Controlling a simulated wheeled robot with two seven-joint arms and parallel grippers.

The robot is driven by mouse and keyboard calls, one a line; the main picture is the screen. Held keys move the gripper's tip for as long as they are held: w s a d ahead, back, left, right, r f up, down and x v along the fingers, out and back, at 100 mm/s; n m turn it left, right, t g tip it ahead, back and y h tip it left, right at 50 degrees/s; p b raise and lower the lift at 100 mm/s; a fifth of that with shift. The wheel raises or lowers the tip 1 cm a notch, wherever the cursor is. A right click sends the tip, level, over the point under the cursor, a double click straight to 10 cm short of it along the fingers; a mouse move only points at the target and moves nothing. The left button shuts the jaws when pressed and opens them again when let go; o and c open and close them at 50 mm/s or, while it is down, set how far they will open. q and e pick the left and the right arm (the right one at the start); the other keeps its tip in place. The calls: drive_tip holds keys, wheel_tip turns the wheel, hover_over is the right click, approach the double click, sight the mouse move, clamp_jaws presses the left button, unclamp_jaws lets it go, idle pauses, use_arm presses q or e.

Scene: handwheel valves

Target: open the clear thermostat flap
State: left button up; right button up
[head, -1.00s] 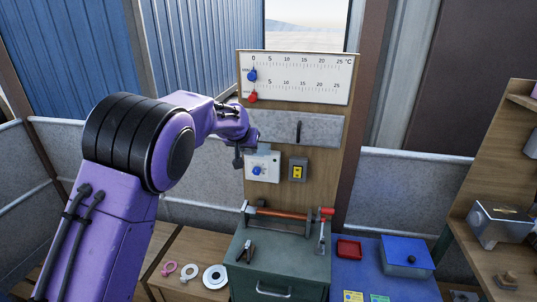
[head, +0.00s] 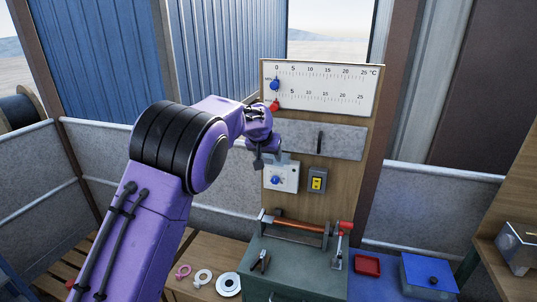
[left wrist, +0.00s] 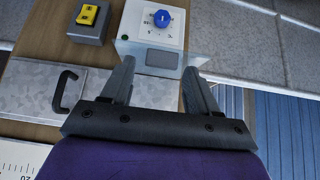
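The thermostat (head: 281,181) is a white box with a blue knob, mounted low on the wooden board. In the left wrist view, the thermostat dial (left wrist: 160,20) shows at the top, upside down. A clear, pale-edged flap (left wrist: 190,60) shows at the side of the box nearest my gripper; how far it is open I cannot tell. My left gripper (left wrist: 159,68) is open and empty, its fingers spread on either side of the clear part. In the head view it hangs at the thermostat's upper left. Contact is unclear. My right gripper is out of view.
A grey plate with a black handle (head: 319,141) and a temperature scale board (head: 320,88) are above. A yellow switch box (head: 317,180) is right of the thermostat.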

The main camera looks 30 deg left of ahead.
use_arm(q)
drive_tip(key=b+v, duration=0.3)
drive_tip(key=v, duration=0.7)
drive_tip(key=shift+s+r, duration=0.15)
drive_tip(key=shift+r, duration=0.05)
wheel_tip(320, 180, down, 24)
drive_tip(key=d+n+g+b, duration=0.1)
drive_tip(key=d+b, duration=0.1)
drive_tip(key=b, duration=0.2)
drive_tip(key=s+d+f+g+b, duration=0.1)
drive_tip(key=s+f, duration=0.3)
drive_tip(key=f, duration=0.6)
drive_tip(key=s+d+f+b, duration=0.15)
drive_tip(key=s+f, duration=0.25)
drive_tip(key=f, duration=0.6)
drive_tip(key=s+d+f+n+g+b, duration=0.1)
drive_tip(key=s+d+f+n+b, duration=0.15)
drive_tip(key=s+f, duration=1.2)
drive_tip(key=s+d+f+b, duration=0.1)
drive_tip(key=s+d+f, duration=0.1)
drive_tip(key=s, duration=0.7)
drive_tip(key=s+d+f+y+b, duration=0.1)
drive_tip(key=s+d+f, duration=0.1)
drive_tip(key=s, duration=0.7)
drive_tip(key=shift+g, duration=0.4)
